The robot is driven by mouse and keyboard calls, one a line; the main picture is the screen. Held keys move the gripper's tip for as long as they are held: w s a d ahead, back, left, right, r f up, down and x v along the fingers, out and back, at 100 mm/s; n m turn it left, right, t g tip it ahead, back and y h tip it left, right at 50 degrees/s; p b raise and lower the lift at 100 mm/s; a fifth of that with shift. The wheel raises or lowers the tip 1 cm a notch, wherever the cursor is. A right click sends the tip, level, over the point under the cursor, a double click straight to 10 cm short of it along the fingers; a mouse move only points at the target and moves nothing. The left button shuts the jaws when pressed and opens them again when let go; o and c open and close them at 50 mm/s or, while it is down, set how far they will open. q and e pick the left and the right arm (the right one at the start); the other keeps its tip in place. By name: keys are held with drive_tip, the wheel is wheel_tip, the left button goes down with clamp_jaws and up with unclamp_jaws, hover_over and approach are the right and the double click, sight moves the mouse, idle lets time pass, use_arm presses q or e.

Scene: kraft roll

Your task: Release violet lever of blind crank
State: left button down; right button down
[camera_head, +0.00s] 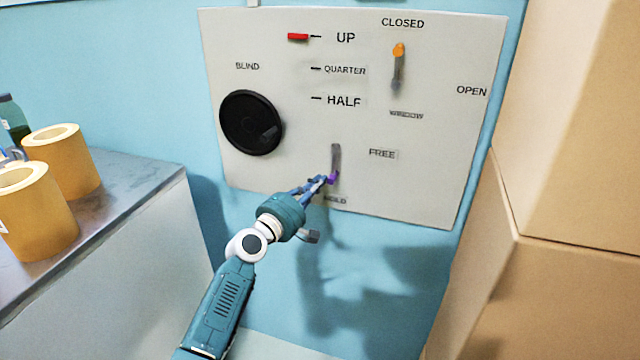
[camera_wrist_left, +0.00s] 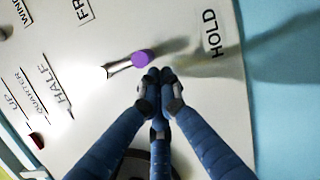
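The violet lever (camera_head: 333,178) sits low on the white panel, at the lower end of its grey strip, just above the HOLD label. Its violet knob also shows in the left wrist view (camera_wrist_left: 141,58). My left gripper (camera_head: 322,180) is at the lever's left side. In the left wrist view, its blue fingertips (camera_wrist_left: 159,76) are together, with nothing seen between them, right beside the knob. Whether they touch it I cannot tell. The black blind crank disc (camera_head: 252,123) is at the panel's left. My right gripper is not in view.
The white panel (camera_head: 440,160) also carries an orange-knobbed window lever (camera_head: 398,52) and a red marker (camera_head: 298,37) at UP. FREE is printed right of the violet lever. Kraft rolls (camera_head: 62,160) stand on a counter at left; large boxes (camera_head: 570,120) are at right.

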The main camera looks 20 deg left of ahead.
use_arm(q)
drive_tip(key=shift+a, duration=0.25)
drive_tip(key=shift+s+d, duration=0.1)
drive_tip(key=shift+d+f+n, duration=0.15)
drive_tip(key=shift+d+n, duration=0.1)
drive_tip(key=shift+n, duration=0.15)
drive_tip(key=shift+d+n, duration=0.3)
drive_tip(key=shift+n, duration=0.1)
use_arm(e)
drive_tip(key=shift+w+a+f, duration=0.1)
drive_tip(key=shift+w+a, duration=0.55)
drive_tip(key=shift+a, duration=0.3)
